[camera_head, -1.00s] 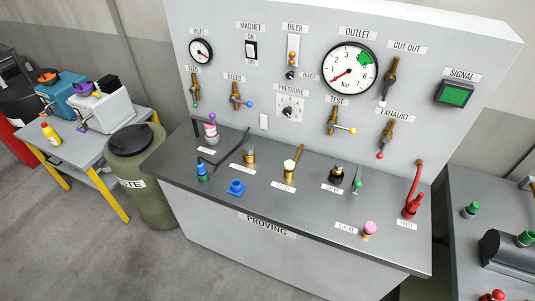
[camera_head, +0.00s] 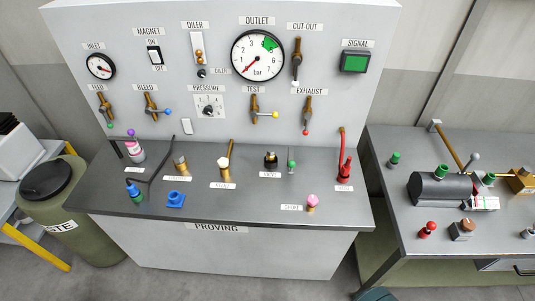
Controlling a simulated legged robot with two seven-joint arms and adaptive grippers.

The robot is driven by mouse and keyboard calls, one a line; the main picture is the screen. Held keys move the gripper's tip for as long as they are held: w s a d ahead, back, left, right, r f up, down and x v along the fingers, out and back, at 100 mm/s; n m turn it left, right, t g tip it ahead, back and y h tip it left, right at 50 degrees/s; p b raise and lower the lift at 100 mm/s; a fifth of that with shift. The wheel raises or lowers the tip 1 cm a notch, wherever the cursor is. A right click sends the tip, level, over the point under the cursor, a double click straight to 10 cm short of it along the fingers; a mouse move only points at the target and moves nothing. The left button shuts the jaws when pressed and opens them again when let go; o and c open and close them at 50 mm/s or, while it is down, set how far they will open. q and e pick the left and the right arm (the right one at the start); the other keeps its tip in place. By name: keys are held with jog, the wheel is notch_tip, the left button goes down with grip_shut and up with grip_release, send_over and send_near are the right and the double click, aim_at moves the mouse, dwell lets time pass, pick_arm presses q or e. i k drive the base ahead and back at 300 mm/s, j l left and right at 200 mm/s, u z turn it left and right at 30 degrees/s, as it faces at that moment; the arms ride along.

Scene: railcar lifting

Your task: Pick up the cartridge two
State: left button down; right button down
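No thing in view is labelled as cartridge two, and I cannot tell which item it is. Neither of my grippers shows in the view.
A grey panel (camera_head: 130,75) with gauges and levers rises behind the bench. At right, a second table (camera_head: 400,227) holds a dark cylinder (camera_head: 440,188), a red knob (camera_head: 428,229) and a brown block (camera_head: 463,229). An olive waste bin (camera_head: 80,240) stands at left.

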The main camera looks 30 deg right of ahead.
aim_at(270, 155)
jog(key=z, duration=0.8)
